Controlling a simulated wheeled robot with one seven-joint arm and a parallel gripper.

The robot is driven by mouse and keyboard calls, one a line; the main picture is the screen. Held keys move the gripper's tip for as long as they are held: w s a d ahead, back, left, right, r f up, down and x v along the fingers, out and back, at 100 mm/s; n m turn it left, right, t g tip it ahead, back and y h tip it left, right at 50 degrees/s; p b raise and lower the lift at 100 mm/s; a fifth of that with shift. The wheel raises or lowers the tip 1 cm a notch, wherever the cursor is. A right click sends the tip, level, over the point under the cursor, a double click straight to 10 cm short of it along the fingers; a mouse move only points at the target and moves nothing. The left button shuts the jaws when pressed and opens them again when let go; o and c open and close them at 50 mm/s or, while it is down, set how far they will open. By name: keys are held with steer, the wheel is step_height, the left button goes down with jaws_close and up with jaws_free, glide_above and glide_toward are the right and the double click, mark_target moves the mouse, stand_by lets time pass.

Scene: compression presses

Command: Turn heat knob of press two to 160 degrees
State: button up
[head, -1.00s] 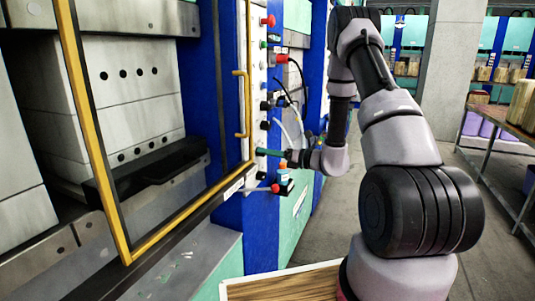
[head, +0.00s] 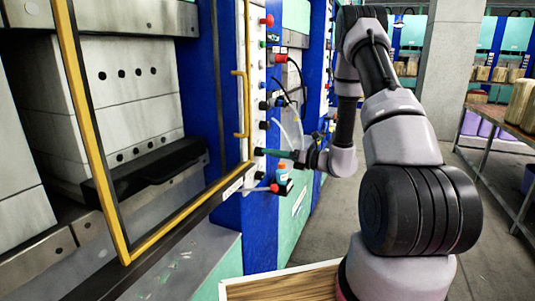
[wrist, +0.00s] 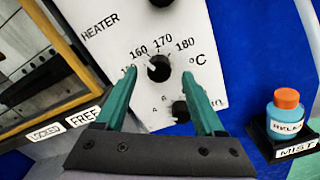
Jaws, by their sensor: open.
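In the wrist view a white panel marked HEATER carries a round black heat knob (wrist: 159,68). Printed marks 160, 170 and 180 with °C arc above it; a further mark at the left is partly hidden by a finger. A small pale mark shows on the knob's left side, but its exact reading is unclear. My gripper (wrist: 159,74) is open, with its green fingers on either side of the knob in the picture; contact does not show. In the head view my gripper (head: 272,153) points left at the press panel.
A second black knob (wrist: 181,110) with smaller numbers sits just below, between the fingers. A blue-and-orange bottle (wrist: 286,108) stands in a black holder at the right. The press's yellow-framed door (head: 95,140) is left. A table (head: 515,133) stands at the right.

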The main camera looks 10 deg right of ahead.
steer(key=v, duration=0.8)
steer(key=s+a+r+n+g+h, duration=0.3)
steer(key=s+a+r+n+g, duration=0.65)
steer(key=s+r+n, duration=0.55)
steer(key=s+d+r+n+t+h, duration=0.6)
steer(key=s+r+n+h, duration=0.2)
steer(key=n, duration=0.4)
step_height(320, 180, up, 3)
steer(key=shift+s+d+f+h, duration=0.2)
steer(key=shift+s+h, duration=0.1)
steer(key=shift+h, duration=0.5)
